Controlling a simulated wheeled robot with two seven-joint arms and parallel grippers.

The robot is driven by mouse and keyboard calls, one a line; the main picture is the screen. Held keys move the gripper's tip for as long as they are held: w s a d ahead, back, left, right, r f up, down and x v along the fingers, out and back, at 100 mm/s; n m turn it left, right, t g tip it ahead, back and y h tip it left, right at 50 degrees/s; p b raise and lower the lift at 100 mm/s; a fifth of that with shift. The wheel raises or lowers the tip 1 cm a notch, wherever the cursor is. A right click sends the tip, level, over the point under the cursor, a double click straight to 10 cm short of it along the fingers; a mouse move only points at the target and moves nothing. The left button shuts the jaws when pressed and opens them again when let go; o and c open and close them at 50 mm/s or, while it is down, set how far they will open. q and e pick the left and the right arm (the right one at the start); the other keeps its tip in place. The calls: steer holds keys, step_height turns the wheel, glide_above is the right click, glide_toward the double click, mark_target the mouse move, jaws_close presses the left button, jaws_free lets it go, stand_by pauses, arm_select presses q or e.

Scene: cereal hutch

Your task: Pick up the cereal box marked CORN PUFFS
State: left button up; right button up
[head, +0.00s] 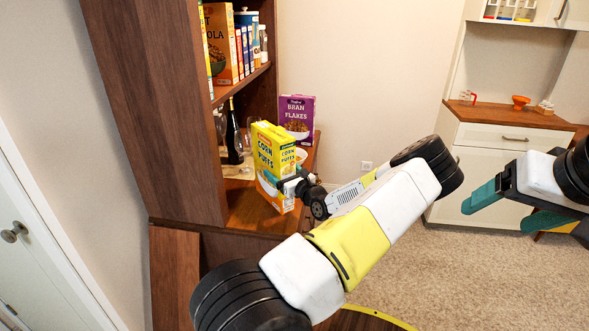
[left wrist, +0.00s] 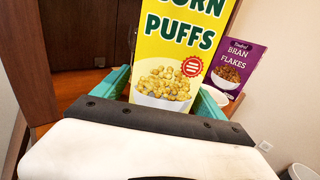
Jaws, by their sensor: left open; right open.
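The yellow CORN PUFFS box (head: 273,150) stands upright on the counter of the wooden hutch. It also fills the middle of the left wrist view (left wrist: 185,45). My left gripper (head: 281,184) is at the lower part of the box. In the left wrist view its teal fingers lie on either side of the box, with the jaws open (left wrist: 165,88). Whether either finger touches the box I cannot tell. My right gripper (head: 502,212) is open and empty at the right, away from the hutch.
A purple BRAN FLAKES box (head: 297,117) stands just behind, to the right. A dark bottle (head: 233,137) and glasses stand behind on the left. More boxes, including a granola box (head: 220,45), fill the shelf above. A white cabinet (head: 500,150) stands at the right.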

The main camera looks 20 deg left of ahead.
arm_select(q)
steer(key=shift+x, duration=1.4)
jaws_close()
